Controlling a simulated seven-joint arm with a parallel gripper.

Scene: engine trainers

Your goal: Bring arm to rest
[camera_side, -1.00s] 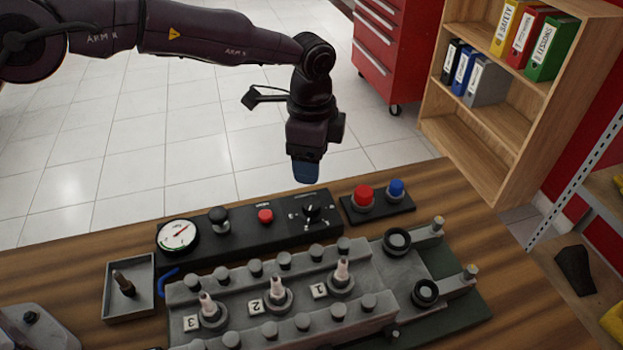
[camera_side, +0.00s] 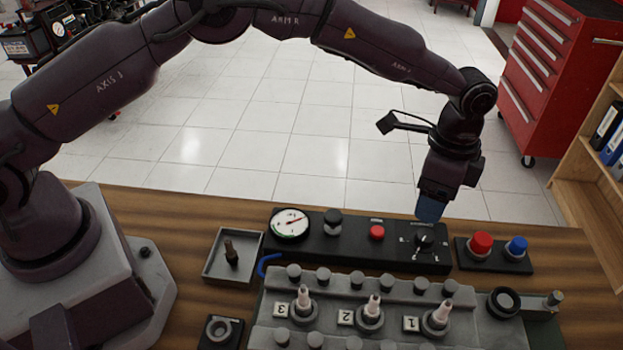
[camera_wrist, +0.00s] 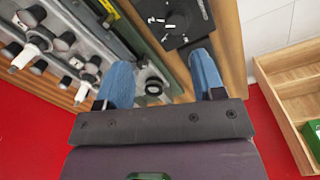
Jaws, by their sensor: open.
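My gripper (camera_side: 430,210), with blue fingers, points down over the right end of the black control panel (camera_side: 350,245). In the side view its tip appears just above the black rotary knob (camera_side: 425,242); the exact gap is hard to judge. The wrist view shows the two blue fingers (camera_wrist: 163,76) apart with nothing held between them. A dark panel with a knob (camera_wrist: 178,20) lies beyond them in that view.
The grey engine block (camera_side: 340,318) with several spark plugs lies in front of the panel. A red button (camera_side: 481,243) and blue button (camera_side: 517,246) stand to the right. A grey tray (camera_side: 212,268) holds a dark upright part. A red tool cabinet (camera_side: 545,90) stands behind.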

